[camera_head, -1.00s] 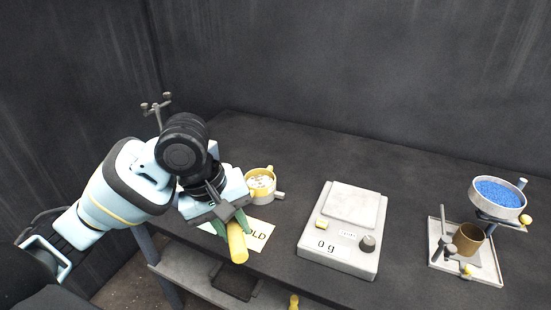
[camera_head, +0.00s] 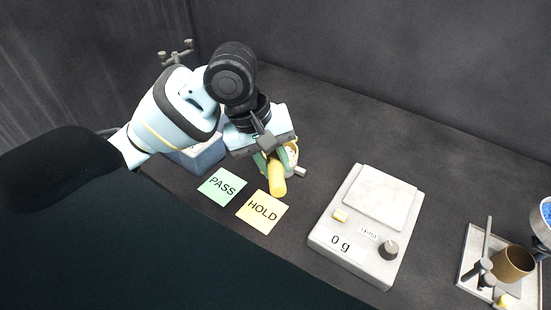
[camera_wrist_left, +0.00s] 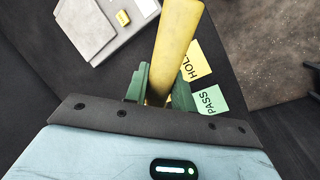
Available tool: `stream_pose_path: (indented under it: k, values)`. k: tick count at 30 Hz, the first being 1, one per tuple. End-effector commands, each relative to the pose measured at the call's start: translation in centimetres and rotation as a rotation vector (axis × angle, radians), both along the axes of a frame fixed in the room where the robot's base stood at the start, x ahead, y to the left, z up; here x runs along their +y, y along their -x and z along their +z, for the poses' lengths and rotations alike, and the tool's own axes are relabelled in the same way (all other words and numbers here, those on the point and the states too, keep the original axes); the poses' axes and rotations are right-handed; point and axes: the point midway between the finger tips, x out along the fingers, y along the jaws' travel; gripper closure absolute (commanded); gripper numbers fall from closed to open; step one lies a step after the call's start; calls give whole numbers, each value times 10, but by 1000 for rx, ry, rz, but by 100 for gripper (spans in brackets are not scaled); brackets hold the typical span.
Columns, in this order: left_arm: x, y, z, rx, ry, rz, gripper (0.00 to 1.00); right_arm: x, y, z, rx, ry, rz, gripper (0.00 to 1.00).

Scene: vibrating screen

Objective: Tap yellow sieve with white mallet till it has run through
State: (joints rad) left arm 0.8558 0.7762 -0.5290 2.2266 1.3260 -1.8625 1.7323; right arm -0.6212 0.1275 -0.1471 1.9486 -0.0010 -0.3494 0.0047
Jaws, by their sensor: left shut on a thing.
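My left gripper (camera_head: 268,160) is shut on a thick yellow handle (camera_head: 277,180), held above the table. In the left wrist view the handle (camera_wrist_left: 175,45) rises from between the green fingers (camera_wrist_left: 160,88). No mallet head shows clearly, so I cannot tell if it is the white mallet. A yellow-rimmed round vessel (camera_head: 292,152) with a short pale stub (camera_head: 300,172) stands just behind the gripper, mostly hidden by it. A grey sieve with blue grains (camera_head: 546,212) is cut off at the right edge, above a brown cup (camera_head: 513,263). My right gripper is not in view.
A green PASS card (camera_head: 222,187) and a yellow HOLD card (camera_head: 262,211) lie in front of the gripper. A scale (camera_head: 340,262) reading 0 g stands right of them. A grey-blue box (camera_head: 200,158) is behind the arm. A large dark shape covers the lower left.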

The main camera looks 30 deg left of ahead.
Motion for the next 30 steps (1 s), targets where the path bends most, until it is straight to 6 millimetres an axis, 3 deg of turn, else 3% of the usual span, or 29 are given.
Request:
stream_pose_path:
  k: [5,19,30]
  values:
    - [0,1,2,-70,-35,21,100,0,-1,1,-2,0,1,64]
    - [0,1,-42,-70,-36,25,100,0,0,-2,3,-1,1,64]
    - [0,0,-48,-73,-35,25,100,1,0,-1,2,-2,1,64]
